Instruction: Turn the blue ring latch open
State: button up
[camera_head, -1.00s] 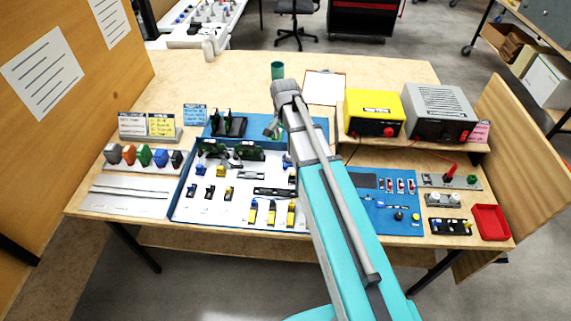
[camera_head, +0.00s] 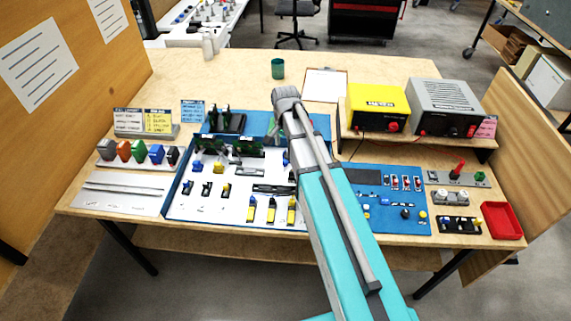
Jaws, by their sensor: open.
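My arm reaches in from the lower right over the workbench. My gripper (camera_head: 273,134) is small and partly hidden behind my wrist, above the back edge of the white board (camera_head: 215,212) in the blue tray. It is open and I see nothing held in it. A small blue part (camera_head: 285,161) shows on the board just left of my arm, below the gripper. I cannot tell whether it is the blue ring latch. Another small blue part (camera_head: 188,187) sits at the board's left. My arm hides the board's right edge.
A yellow power unit (camera_head: 377,105) and a grey unit (camera_head: 446,108) stand on a shelf at the back right. A blue panel (camera_head: 385,180) with switches and a red tray (camera_head: 501,221) lie right of my arm. A green cup (camera_head: 278,68) stands behind.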

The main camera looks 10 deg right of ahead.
aim_at(285, 161)
jog(key=shift+f+b, duration=3.7)
jog(key=shift+f, duration=0.25)
grip_shut()
